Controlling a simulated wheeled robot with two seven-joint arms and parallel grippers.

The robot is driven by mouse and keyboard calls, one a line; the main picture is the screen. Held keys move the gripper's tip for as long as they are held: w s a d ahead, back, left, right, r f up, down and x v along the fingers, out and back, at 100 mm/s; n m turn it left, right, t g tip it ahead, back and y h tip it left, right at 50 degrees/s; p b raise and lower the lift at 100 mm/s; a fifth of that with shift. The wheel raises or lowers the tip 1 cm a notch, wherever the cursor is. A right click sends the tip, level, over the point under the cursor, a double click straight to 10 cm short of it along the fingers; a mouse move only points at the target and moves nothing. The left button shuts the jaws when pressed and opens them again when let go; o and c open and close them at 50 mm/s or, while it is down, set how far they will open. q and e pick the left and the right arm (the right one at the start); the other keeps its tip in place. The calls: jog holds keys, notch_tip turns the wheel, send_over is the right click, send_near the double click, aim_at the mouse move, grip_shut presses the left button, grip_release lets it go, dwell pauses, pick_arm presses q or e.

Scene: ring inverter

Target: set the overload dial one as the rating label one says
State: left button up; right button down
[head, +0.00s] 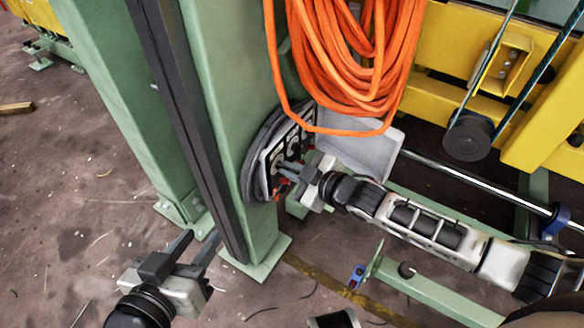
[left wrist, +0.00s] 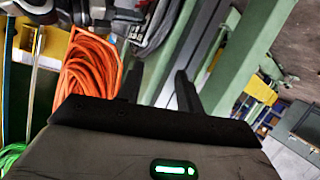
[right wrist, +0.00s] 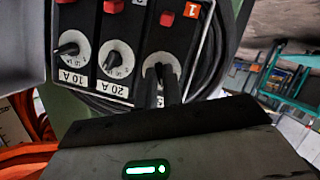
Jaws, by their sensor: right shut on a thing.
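A dark overload panel (head: 268,165) hangs on the green post in the head view. In the right wrist view it carries a row of dials on white round plates, red buttons and an orange tag "1" (right wrist: 191,18). My right gripper (right wrist: 164,74) is shut on the knob of dial one (right wrist: 152,64), beneath that tag; the fingers cover much of knob and scale. Rating label one is hidden or unreadable behind the fingers. Neighbouring dials (right wrist: 116,56) (right wrist: 72,46) have labels reading 20 A (right wrist: 113,88) and 10 A (right wrist: 72,76). My left gripper (head: 202,240) is open and empty, low left of the post.
A grey plate or cover (head: 362,150) is right of the panel, close to my right arm. The green post (head: 235,110) stands between both grippers. Floor at the lower left is mostly clear.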

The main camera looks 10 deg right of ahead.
jog(key=shift+s+n+p, duration=0.1)
jog(key=shift+n+p, duration=0.2)
jog(key=shift+n, duration=0.2)
jog(key=n+t, duration=0.1)
jog(key=n, duration=0.1)
jog(key=n+t+h+b, duration=0.1)
jog(key=shift+a+f+n+t, duration=0.1)
jog(key=shift+f+n+t, duration=0.15)
jog(key=shift+n+t, duration=0.05)
pick_arm(q)
jog(key=shift+f, duration=0.1)
pick_arm(e)
jog(key=shift+n, duration=0.3)
jog(key=c, duration=1.5)
grip_release()
jog(key=shift+c, duration=0.2)
